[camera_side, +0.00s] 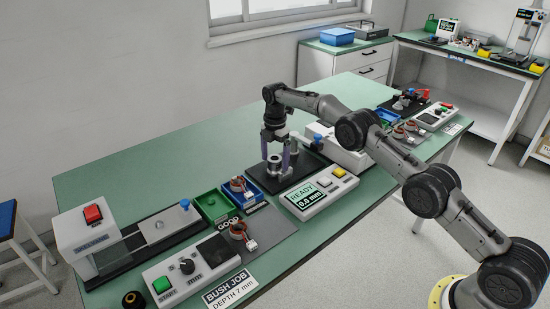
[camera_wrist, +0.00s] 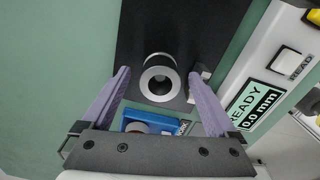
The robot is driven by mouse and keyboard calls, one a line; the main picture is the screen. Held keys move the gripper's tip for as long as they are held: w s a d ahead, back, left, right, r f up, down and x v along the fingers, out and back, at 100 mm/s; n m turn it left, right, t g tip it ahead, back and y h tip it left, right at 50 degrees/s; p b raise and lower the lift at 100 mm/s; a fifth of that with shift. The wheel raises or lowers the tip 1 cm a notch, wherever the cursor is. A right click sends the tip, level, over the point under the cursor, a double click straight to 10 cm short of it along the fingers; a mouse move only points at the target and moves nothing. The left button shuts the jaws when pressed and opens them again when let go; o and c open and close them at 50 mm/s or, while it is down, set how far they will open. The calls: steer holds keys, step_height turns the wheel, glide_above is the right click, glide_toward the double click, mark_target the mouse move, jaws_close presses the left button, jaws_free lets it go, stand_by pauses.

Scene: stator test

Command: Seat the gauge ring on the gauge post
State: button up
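A short grey round piece (camera_wrist: 148,83) stands upright on the dark base plate (camera_wrist: 145,25) in the wrist view, with a light ring-shaped face around a dark centre. It also shows as a silver cylinder (camera_side: 273,163) in the side view. It is where the gauge ring and gauge post appear to be, but I cannot tell the two apart or how deep one sits on the other. My gripper (camera_wrist: 160,70) is open, its lilac fingers spread to either side of this piece with gaps showing. In the side view my gripper (camera_side: 275,164) is low over the plate.
A gauge box (camera_side: 318,193) beside the plate reads READY 0.0 mm. A blue bin (camera_side: 242,192) and a green bin (camera_side: 213,205) stand to the left, with a copper-wound part in the blue one. Open green tabletop (camera_side: 150,160) lies behind.

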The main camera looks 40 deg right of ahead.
steer(key=shift+f, duration=0.1)
steer(key=shift+r, duration=2.9)
steer(key=shift+s+a+r, duration=0.4)
steer(key=shift+a+r, duration=0.15)
steer(key=shift+a, duration=0.25)
steer(key=s+a+r, duration=0.1)
steer(key=s+a, duration=0.2)
steer(key=s, duration=0.5)
steer(key=s+a+r, duration=0.1)
steer(key=s+a, duration=0.2)
steer(key=s, duration=0.6)
steer(key=s+a+r, duration=0.1)
steer(key=s+a, duration=0.2)
steer(key=s, duration=0.6)
steer(key=shift+a+r, duration=0.25)
steer(key=shift+r, duration=0.15)
